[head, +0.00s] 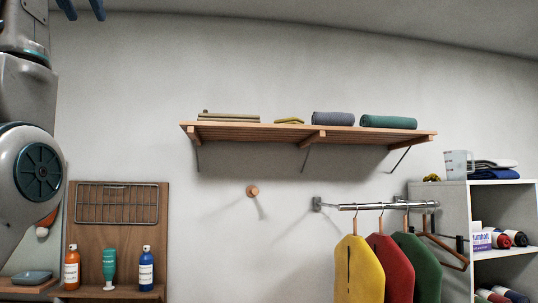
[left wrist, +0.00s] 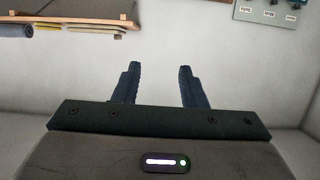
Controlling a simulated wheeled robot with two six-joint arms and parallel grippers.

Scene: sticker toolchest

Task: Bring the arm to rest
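My left arm rises along the left edge of the head view. Its dark blue fingers (head: 84,12) show at the top left, apart, high in front of the plain wall. In the left wrist view my left gripper (left wrist: 158,72) is open, with only bare pale wall between its two fingers. It touches nothing that I can see. My right gripper is in neither view.
A wooden wall shelf (head: 280,132) holds folded cloths and rolls. Below are a round wooden peg (head: 252,191) and a metal rail (head: 380,206) with hanging garments. A white shelf unit (head: 455,230) stands right; a bottle rack (head: 115,235) hangs lower left.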

